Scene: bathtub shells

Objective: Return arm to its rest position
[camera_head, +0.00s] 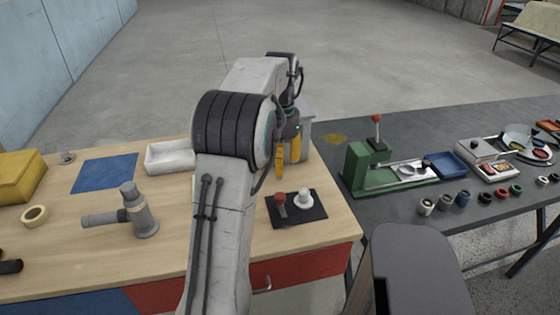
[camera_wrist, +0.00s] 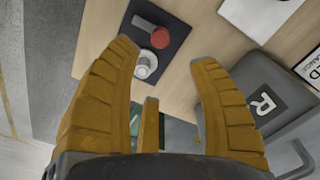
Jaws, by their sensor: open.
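My arm reaches forward over the wooden workbench (camera_head: 180,220) and bends down at its end. My gripper (camera_head: 287,172) hangs above the bench near its right edge, with its yellow fingers pointing down. In the wrist view my gripper (camera_wrist: 165,55) has its fingers spread wide, with nothing between them. A black mat (camera_head: 310,218) lies below and nearer to me than the fingers. On it are a red-topped piece (camera_head: 281,203) and a white piece (camera_head: 304,197), apart from the gripper. In the wrist view the red top (camera_wrist: 159,38) and white piece (camera_wrist: 147,62) show beyond the fingers.
A white tray (camera_head: 165,158), blue mat (camera_head: 105,174), grey metal tool (camera_head: 138,212) and yellow bin (camera_head: 20,175) are on the left. A grey box with an R (camera_wrist: 265,95) is close to the gripper. A green press (camera_head: 362,172) stands on the dark table (camera_head: 420,125).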

